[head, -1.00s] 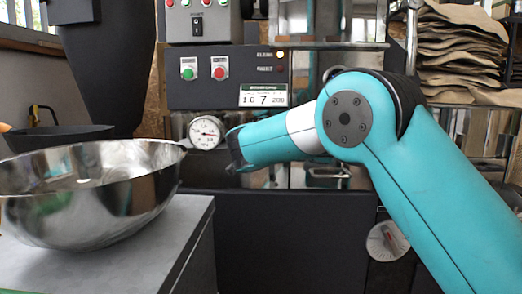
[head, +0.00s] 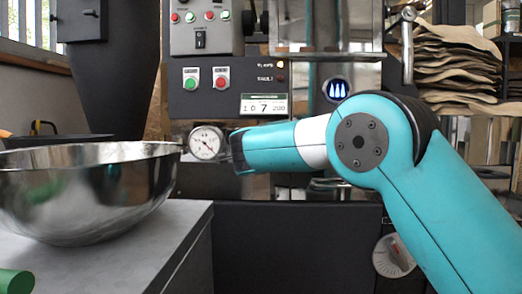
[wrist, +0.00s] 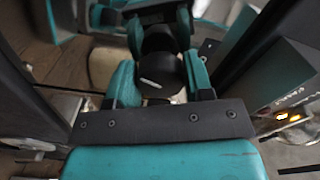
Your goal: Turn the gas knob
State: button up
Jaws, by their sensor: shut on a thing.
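In the wrist view, my gripper (wrist: 160,84) has a teal finger on each side of a black round knob (wrist: 158,68) and is shut on it. A small pale mark shows on the knob's face. In the head view, my teal arm reaches left in front of the roaster, and the jaws and knob are not visible there. A round white gauge (head: 206,143) sits just left of my arm's end, its needle slanting towards the lower right. Blue flames show in a round window (head: 337,90) above my arm.
A large steel bowl (head: 88,195) stands on the grey counter (head: 185,219) at left. A green cylinder (head: 14,281) lies at the front left. A silver dial (head: 394,256) is on the dark panel below my arm. Stacked sacks (head: 455,62) fill a shelf at right.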

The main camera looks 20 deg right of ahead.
dwell(0.3)
jog(key=o, duration=0.9)
jog(key=shift+p+v, duration=2.45)
jog(key=shift+v, duration=6.25)
